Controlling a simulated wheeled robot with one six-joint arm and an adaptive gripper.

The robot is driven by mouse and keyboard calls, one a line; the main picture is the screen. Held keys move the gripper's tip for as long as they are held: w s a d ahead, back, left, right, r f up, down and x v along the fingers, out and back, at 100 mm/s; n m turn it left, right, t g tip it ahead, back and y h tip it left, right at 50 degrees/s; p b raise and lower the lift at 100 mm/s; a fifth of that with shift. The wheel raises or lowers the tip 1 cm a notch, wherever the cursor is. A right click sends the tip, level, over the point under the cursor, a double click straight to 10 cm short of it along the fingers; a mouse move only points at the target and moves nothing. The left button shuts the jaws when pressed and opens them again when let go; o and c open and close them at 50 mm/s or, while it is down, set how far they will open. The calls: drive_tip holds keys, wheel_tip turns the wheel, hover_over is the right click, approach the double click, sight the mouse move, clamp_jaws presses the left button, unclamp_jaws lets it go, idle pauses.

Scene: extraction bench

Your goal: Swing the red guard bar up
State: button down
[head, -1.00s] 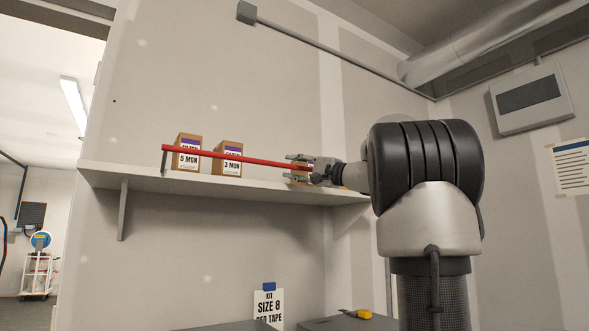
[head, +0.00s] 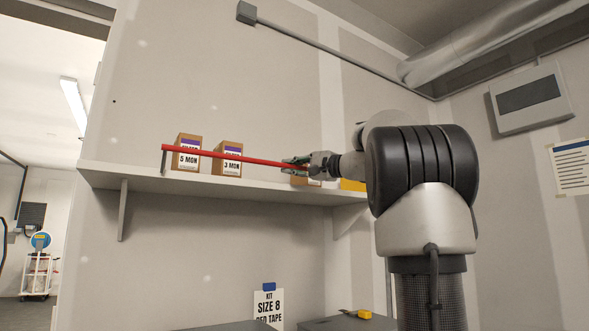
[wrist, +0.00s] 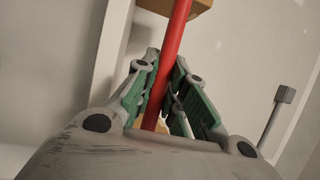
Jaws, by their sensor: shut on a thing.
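The red guard bar (head: 228,155) runs along the front of the wall shelf, in front of the boxes. Its left end meets a dark post at the shelf's left, and it slopes slightly down to the right. My gripper (head: 298,164) is shut on the bar near its right end. In the wrist view the green-padded fingers (wrist: 160,92) close on both sides of the red bar (wrist: 172,45), which passes between them. The bar's right tip is hidden by the gripper.
The shelf (head: 145,174) carries a 5 MON box (head: 187,160), a 3 MON box (head: 228,166), and another box partly behind my gripper. A yellow item (head: 352,185) sits at the shelf's right. A grey wall box (head: 532,98) hangs at right. The wall above the bar is clear.

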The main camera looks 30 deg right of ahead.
drive_tip(key=w+g, duration=0.1)
drive_tip(key=w+m+g+h, duration=0.1)
drive_tip(key=g, duration=0.1)
drive_tip(key=shift+w+r+m+h, duration=0.1)
drive_tip(key=shift+r+m+h, duration=0.1)
drive_tip(key=shift+m+h, duration=0.1)
drive_tip(key=c, duration=1.5)
unclamp_jaws()
drive_tip(key=shift+o, duration=0.2)
drive_tip(key=v, duration=1.2)
drive_tip(key=shift+r, duration=0.2)
drive_tip(key=shift+w, duration=0.1)
